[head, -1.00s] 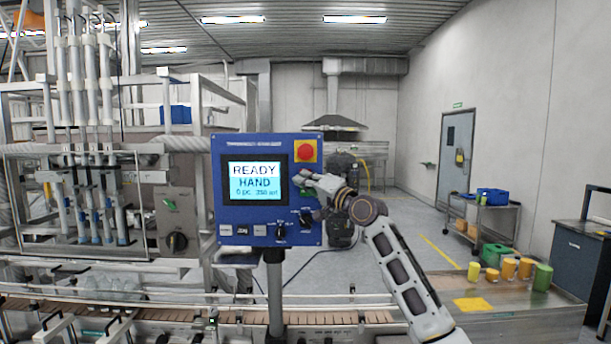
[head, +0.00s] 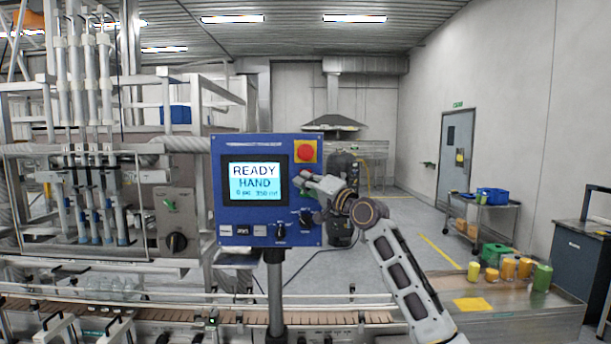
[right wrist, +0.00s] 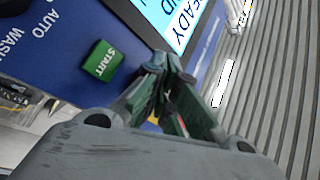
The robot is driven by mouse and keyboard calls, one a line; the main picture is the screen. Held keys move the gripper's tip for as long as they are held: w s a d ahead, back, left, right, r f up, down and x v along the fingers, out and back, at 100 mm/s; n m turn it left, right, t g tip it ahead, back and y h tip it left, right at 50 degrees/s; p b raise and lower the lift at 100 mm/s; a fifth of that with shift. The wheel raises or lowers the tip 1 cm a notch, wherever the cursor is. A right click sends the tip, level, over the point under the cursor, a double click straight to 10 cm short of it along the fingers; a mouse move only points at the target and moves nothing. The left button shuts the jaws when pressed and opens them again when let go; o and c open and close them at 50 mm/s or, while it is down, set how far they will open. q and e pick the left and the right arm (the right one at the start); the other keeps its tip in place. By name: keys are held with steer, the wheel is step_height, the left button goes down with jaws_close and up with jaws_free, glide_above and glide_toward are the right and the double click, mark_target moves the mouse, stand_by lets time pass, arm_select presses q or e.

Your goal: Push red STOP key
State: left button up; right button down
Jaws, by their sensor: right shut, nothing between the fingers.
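The blue control panel (head: 268,225) stands on a post, and its screen (head: 254,182) reads READY HAND. A red round button on a yellow plate (head: 305,152) is at its upper right. My right gripper (head: 305,183) is shut and empty in front of the panel's right edge, just below that button. In the right wrist view the closed fingertips (right wrist: 166,68) are close to the panel, beside the green START key (right wrist: 103,61). A sliver of red shows between the fingers; I cannot tell whether it is the STOP key. No key marked STOP is readable. Contact cannot be judged.
Black selector knobs (head: 280,231) and small keys line the panel's lower edge. A conveyor (head: 345,318) runs in front, with the filling machine at left. Yellow and green cups (head: 508,268) stand on a surface at right. Open floor lies behind the panel.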

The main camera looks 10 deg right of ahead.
steer(key=shift+s, duration=0.3)
steer(key=s, duration=0.3)
steer(key=s+p, duration=0.1)
steer(key=s, duration=0.1)
steer(key=shift+a, duration=0.35)
stand_by(0.5)
steer(key=shift+f, duration=0.1)
stand_by(0.4)
